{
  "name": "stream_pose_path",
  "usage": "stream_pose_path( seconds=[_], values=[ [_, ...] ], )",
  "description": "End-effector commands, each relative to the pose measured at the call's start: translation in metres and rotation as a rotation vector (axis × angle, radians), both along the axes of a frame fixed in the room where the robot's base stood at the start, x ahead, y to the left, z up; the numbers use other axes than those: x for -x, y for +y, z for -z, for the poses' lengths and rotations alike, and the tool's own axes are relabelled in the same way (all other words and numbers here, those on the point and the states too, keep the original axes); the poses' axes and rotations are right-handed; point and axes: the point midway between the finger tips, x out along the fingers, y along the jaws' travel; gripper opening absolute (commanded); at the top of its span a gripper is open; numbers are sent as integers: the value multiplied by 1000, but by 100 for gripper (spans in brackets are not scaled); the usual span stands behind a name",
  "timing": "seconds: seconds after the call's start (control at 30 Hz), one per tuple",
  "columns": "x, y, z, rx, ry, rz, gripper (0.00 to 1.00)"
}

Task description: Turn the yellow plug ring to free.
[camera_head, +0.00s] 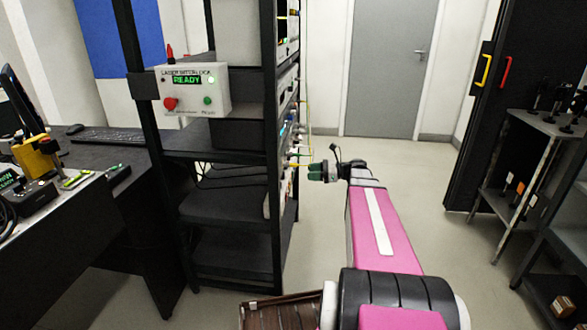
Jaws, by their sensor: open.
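My gripper (316,171), with dark green fingers, is at the end of my pink arm, just right of the black equipment rack (268,120). It is open, and I see nothing between its fingers. Thin cables (307,125) and small connectors stick out of the rack's right side, level with and left of my fingers. A yellow cable shows there, but the yellow plug ring is too small to tell apart, and its turn position cannot be read.
A laser interlock box (195,88) reading READY hangs on the rack's front. A dark desk (110,165) stands left. A grey shelf cart (510,170) and black cabinet are right. Floor (400,165) toward the grey door (390,65) is clear.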

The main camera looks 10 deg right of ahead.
Motion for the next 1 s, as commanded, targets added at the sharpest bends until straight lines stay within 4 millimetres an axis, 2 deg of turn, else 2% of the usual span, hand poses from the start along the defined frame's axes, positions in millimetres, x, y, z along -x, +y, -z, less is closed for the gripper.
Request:
stream_pose_path(
  seconds=[0.03,0.1,0.27,0.47,0.8,1.0],
  values=[
    [-6,-10,-8,-50,16,15,50],
    [-8,-18,-16,-101,35,25,50],
    [-11,-19,-23,-141,50,30,50],
    [-18,6,-23,-139,49,28,50],
    [-35,60,-22,-137,48,29,50],
    [-41,77,-22,-137,48,30,50]
  ],
)
